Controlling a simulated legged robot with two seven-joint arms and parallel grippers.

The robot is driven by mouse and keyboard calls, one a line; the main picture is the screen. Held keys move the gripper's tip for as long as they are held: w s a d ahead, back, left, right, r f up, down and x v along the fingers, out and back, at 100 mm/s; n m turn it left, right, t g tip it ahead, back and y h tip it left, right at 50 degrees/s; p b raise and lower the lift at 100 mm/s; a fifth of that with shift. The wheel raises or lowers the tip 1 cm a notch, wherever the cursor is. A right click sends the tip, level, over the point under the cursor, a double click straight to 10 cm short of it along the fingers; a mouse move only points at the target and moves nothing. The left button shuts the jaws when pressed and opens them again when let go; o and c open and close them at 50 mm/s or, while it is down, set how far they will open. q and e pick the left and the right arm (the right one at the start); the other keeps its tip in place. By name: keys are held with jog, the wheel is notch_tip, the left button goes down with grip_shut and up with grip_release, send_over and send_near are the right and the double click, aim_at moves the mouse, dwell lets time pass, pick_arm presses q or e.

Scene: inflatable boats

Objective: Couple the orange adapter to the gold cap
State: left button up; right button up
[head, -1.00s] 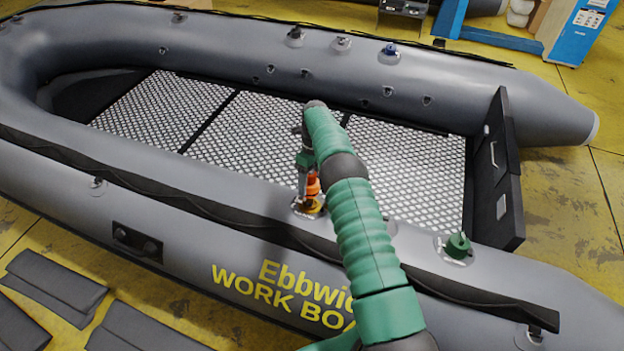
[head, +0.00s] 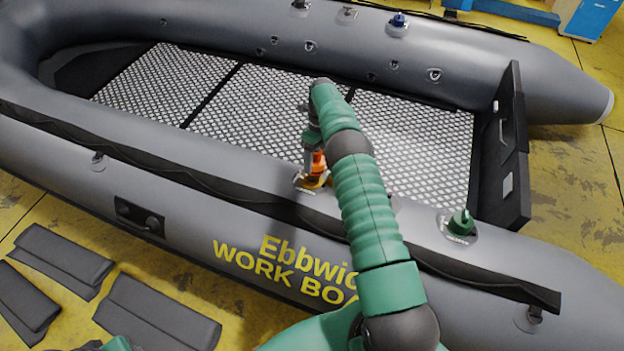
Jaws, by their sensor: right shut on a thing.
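The orange adapter (head: 318,163) stands upright at the near tube of the grey boat, directly over the gold cap (head: 313,182). The two appear to touch, but I cannot tell whether they are coupled. My right gripper (head: 314,150) points down from the green arm and is shut on the adapter's upper part. The arm hides part of the gripper and the tube behind it. My left gripper is not in view; a green piece of my body shows at the bottom left edge.
A green cap (head: 460,222) sits on the near tube to the right, and a blue cap (head: 399,20) on the far tube. The black transom (head: 505,150) stands at the right. Dark grey pads (head: 155,312) lie on the yellow floor at the lower left.

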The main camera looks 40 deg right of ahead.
jog(key=shift+a+f, duration=0.2)
jog(key=shift+a, duration=0.3)
jog(key=shift+a+f+p, duration=0.25)
jog(key=shift+f+p, duration=0.1)
jog(key=shift+f, duration=0.3)
jog(key=shift+s+f+b, duration=0.1)
jog(key=shift+f+b, duration=0.3)
jog(key=shift+f, duration=0.15)
jog(key=shift+s+a+f+b, duration=0.1)
jog(key=shift+f+b, duration=0.2)
jog(key=shift+f, duration=0.5)
dwell(0.6)
